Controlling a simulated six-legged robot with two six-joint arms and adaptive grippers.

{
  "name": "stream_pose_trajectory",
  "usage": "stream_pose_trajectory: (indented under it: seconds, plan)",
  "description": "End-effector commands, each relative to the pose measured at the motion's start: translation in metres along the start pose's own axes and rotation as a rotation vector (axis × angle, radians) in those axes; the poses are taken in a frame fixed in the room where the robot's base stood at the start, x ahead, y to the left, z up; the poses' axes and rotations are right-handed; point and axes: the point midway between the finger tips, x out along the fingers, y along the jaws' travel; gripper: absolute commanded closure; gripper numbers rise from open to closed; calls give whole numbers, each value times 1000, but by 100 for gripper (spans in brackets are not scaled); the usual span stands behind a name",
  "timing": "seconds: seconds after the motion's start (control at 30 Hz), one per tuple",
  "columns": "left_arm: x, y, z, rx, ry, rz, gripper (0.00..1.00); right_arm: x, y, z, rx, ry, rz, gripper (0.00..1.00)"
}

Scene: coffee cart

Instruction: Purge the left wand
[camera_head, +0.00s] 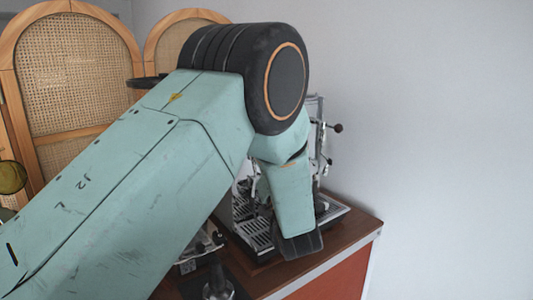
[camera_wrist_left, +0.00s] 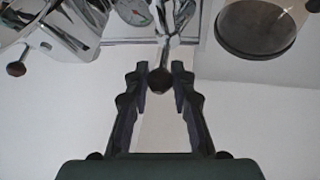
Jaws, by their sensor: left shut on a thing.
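The espresso machine (camera_head: 250,222) stands on the wooden cart top, mostly hidden behind my left arm. In the left wrist view, my left gripper (camera_wrist_left: 160,72) is shut on a dark ball knob (camera_wrist_left: 160,82) at the end of a metal rod. The knob sits between the two fingertips, and the rod runs up toward the machine's chrome body (camera_wrist_left: 72,22). My left fingers cannot be made out in the head view. I cannot tell the left wand apart from the other metal parts. My right gripper is in neither view.
Another dark knob (camera_wrist_left: 16,69) shows at left in the wrist view, with a round gauge (camera_wrist_left: 133,12) near the top. A lever knob (camera_head: 338,128) sticks out at the machine's right. A tamper-like metal object (camera_head: 217,285) stands at the front. Cane screens (camera_head: 75,80) stand behind.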

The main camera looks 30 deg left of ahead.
Motion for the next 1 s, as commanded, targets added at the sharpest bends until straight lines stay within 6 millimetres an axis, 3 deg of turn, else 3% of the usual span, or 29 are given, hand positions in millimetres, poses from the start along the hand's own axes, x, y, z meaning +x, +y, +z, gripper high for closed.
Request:
stream_pose_trajectory:
  seconds: [0.53, 0.57, 0.83, 1.0]
  plan:
    - [1, -1, 1, 5, 16, -4, 100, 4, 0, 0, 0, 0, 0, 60]
    - [1, -1, 1, 5, 16, -4, 75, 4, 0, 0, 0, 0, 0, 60]
    - [1, 0, 1, 4, 18, -3, 52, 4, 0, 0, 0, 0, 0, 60]
    - [0, 0, 0, 4, 19, -3, 52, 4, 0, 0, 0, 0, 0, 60]
